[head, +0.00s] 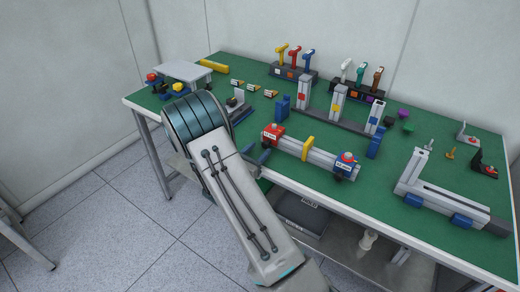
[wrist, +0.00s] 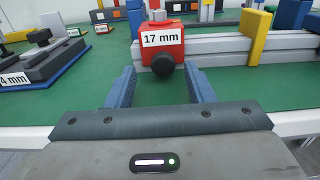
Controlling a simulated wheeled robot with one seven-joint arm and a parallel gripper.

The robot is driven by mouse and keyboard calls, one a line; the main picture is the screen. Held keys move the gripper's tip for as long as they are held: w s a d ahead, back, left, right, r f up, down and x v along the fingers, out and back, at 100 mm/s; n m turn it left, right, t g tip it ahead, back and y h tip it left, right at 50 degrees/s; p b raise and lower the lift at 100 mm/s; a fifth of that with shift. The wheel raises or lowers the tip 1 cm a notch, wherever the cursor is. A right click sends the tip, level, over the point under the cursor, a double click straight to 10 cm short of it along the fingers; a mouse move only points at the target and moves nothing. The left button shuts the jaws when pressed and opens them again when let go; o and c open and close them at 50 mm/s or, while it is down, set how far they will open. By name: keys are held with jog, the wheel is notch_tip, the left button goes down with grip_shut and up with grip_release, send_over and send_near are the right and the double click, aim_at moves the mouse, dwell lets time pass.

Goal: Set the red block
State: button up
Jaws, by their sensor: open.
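The red block (head: 271,137) sits at the left end of a light grey profile rail (head: 325,161) near the table's front edge. In the wrist view the red block (wrist: 160,52) carries a "17 mm" label and has a black knob on its near face. My gripper (wrist: 161,84) is open and empty, its blue fingers apart, pointing at the block. The knob shows between the fingertips, and the block is just beyond them; I cannot tell whether they touch. In the head view my arm hides most of the gripper.
Upright profile posts (head: 339,103) stand behind the rail, with blue pieces beside them. A second profile (head: 440,196) lies at the right. Racks of coloured tools (head: 292,72) stand at the back. Dark gauge parts (wrist: 42,60) lie left of my gripper. Green surface is bare between these.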

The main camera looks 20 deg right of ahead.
jog(key=b+v, duration=0.1)
jog(key=v, duration=1)
jog(key=shift+s+a, duration=0.25)
jog(key=shift+a, duration=0.1)
